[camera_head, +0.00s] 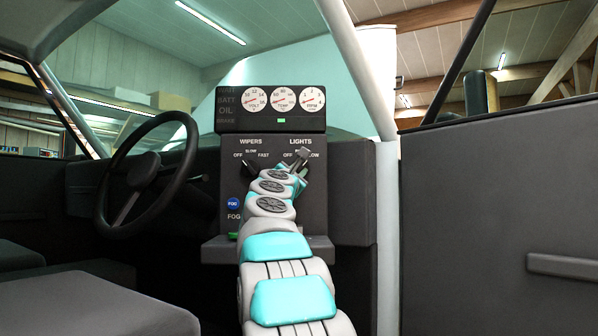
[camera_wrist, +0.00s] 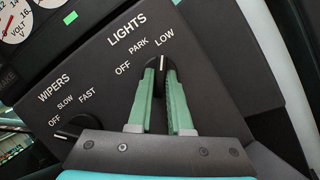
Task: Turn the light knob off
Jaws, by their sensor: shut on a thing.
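The black lights knob (camera_wrist: 160,78) is on the dark dash panel, under the word LIGHTS. Its white mark points up in the wrist view, toward LOW. OFF is on the left of the arc and PARK is between. My gripper (camera_wrist: 161,88) has its green fingers on both sides of the knob and is shut on it. In the head view my gripper (camera_head: 301,160) reaches the lights area at the panel's upper right. My arm hides part of the panel there.
The wipers knob (camera_head: 250,165) is left of the lights knob, and also shows in the wrist view (camera_wrist: 69,135). A blue fog button (camera_head: 233,203) is lower left. Gauges (camera_head: 270,99) sit above. A steering wheel (camera_head: 148,174) is left, a pale pillar (camera_head: 386,220) right.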

